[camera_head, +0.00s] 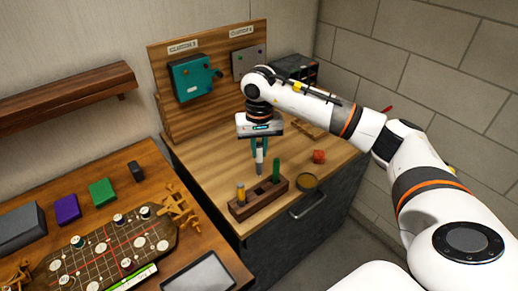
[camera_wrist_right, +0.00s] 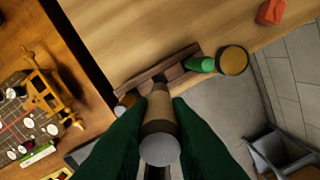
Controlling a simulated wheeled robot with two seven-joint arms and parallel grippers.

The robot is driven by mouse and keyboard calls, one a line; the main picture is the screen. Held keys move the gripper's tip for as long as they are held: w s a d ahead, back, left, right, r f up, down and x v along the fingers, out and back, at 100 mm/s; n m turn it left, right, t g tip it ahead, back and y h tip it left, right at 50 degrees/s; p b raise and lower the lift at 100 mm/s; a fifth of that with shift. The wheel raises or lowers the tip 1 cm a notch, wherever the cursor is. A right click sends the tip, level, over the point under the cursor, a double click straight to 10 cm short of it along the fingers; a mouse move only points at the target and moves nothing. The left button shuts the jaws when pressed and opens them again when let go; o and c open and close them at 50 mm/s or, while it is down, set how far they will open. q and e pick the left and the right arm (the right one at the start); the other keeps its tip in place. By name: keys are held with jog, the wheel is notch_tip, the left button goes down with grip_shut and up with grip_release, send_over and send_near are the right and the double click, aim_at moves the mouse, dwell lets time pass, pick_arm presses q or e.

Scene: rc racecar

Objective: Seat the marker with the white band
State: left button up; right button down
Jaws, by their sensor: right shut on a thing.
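My right gripper (camera_head: 259,148) is shut on an upright marker (camera_head: 259,160), which looks grey with a pale part in the head view. In the right wrist view the held marker (camera_wrist_right: 157,115) shows a tan body, a dark band and a pale grey end, between the green fingers of my right gripper (camera_wrist_right: 160,135). The dark wooden holder (camera_head: 245,211) stands below; its middle part has open slots. A yellow marker (camera_head: 240,193) stands in its left end and a green marker (camera_head: 276,170) in its right end. The held marker's lower end appears above or behind the holder; contact is unclear.
A round yellow-topped dish (camera_head: 307,181) sits right of the holder, and a red block (camera_head: 319,156) lies behind it. A board with a teal box (camera_head: 192,78) stands at the back. A game board (camera_head: 112,248) and coloured blocks cover the left table.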

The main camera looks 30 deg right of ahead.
aim_at(259, 176)
jog(key=shift+f+b, duration=2.2)
jog(key=shift+f, duration=0.65)
jog(key=shift+b, duration=0.65)
jog(key=shift+f, duration=0.15)
jog(key=shift+f+b, duration=0.3)
jog(key=shift+b, duration=0.1)
jog(key=shift+f+b, duration=2)
jog(key=shift+f, duration=0.4)
jog(key=c, duration=1.3)
grip_release()
jog(key=shift+r, duration=0.15)
